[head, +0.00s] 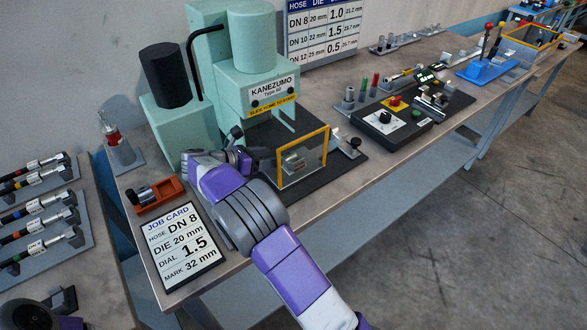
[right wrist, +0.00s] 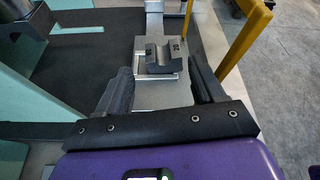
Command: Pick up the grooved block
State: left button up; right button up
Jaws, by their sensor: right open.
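The grooved block (right wrist: 164,57) is a small grey block with a channel across its top. In the right wrist view it sits on a pale metal plate (right wrist: 157,93), just beyond my fingertips. In the head view the block (head: 294,161) shows behind the clear, yellow-framed guard. My right gripper (right wrist: 161,78) is open and empty, its two dark fingers apart, one on each side of the line toward the block. In the head view my right gripper (head: 236,146) is beside the press, partly hidden by its own wrist. My left gripper is not in view.
The green press (head: 262,92) rises close behind my right gripper. The yellow-framed guard (head: 326,145) stands on the near side of the block. An orange holder (head: 157,194) and job card (head: 177,246) lie at left. A black control box (head: 388,122) stands at right.

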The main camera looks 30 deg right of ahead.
jog(key=x, duration=0.2)
jog(key=shift+s+d+f+b, duration=0.1)
jog(key=shift+d+f+b, duration=0.15)
jog(key=shift+b, duration=0.1)
jog(key=b+x, duration=0.1)
jog(key=x, duration=0.3)
jog(key=shift+s+f+b, duration=0.1)
jog(key=shift+f+b, duration=0.25)
jog(key=shift+b, duration=0.05)
jog(key=shift+d, duration=0.3)
